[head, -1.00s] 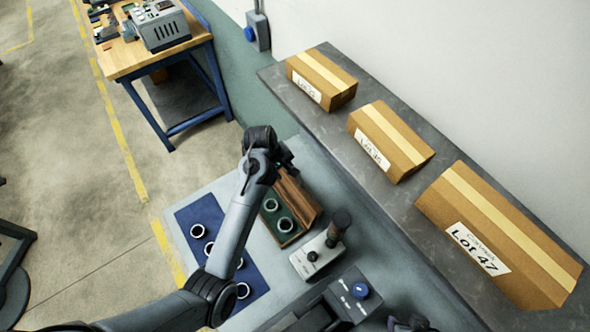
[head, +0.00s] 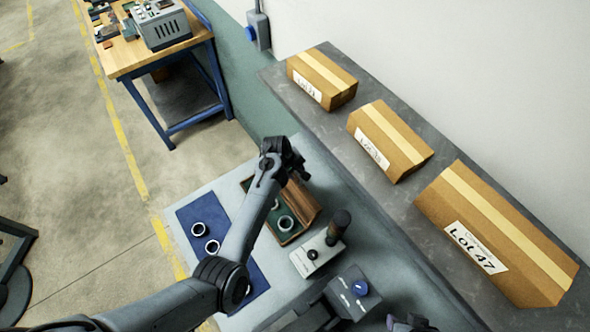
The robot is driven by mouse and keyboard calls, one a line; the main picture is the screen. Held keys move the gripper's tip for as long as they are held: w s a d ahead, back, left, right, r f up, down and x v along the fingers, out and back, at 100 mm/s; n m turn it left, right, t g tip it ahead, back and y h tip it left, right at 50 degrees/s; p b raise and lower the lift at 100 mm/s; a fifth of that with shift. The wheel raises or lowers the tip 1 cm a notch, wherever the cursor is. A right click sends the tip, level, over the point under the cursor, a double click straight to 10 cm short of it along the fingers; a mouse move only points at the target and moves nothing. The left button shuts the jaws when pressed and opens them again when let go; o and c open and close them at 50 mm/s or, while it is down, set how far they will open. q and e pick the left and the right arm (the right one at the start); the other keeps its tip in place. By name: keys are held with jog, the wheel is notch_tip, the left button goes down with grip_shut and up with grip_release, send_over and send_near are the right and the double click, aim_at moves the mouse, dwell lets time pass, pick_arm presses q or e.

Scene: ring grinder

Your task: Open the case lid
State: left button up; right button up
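The wooden case (head: 284,238) stands on the grey bench with its green-lined inside and rings showing. Its brown lid (head: 304,204) stands raised along the case's right side; its exact angle is hard to tell. My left gripper (head: 299,176) is at the far end of the lid, above or beside it. Its dark fingers are small and overlap the lid's end, so I cannot tell whether they touch it or are open. A dark part at the bottom edge seems to be my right gripper (head: 408,324), mostly cut off.
A blue mat (head: 252,273) with several rings lies left of the case, partly under my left arm. Boxes sit on the right shelf (head: 389,211).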

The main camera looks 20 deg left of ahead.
pick_arm(q)
jog(key=shift+f, duration=0.15)
grip_shut()
dwell(0.4)
